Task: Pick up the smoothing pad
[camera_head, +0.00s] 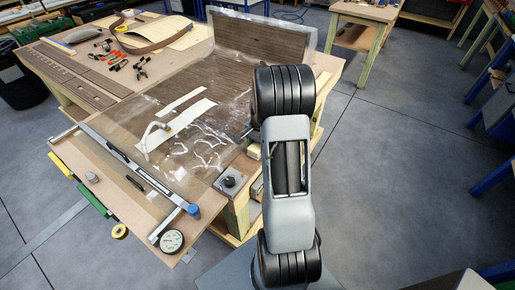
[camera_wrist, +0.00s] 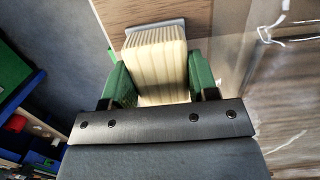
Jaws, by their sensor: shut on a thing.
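The smoothing pad, which I take to be the cream ribbed block (camera_wrist: 155,48) with a grey edge at its far end, fills the space between my gripper's green fingers in the wrist view. My gripper (camera_wrist: 158,82) is shut on it, one finger along each side. A brown board surface lies around the pad's far end; I cannot tell if the pad touches it. In the head view my own arm hides the gripper, and I cannot make out the pad there.
The workbench (camera_head: 120,208) carries a clear bagging film (camera_head: 190,150) over dark veneer, a metal bar (camera_head: 135,170), a round gauge (camera_head: 172,241) and a small knobbed box (camera_head: 230,180). Orange clamps (camera_head: 118,65) and brown strips (camera_head: 68,75) lie at the back left. Open floor (camera_head: 400,190) is right.

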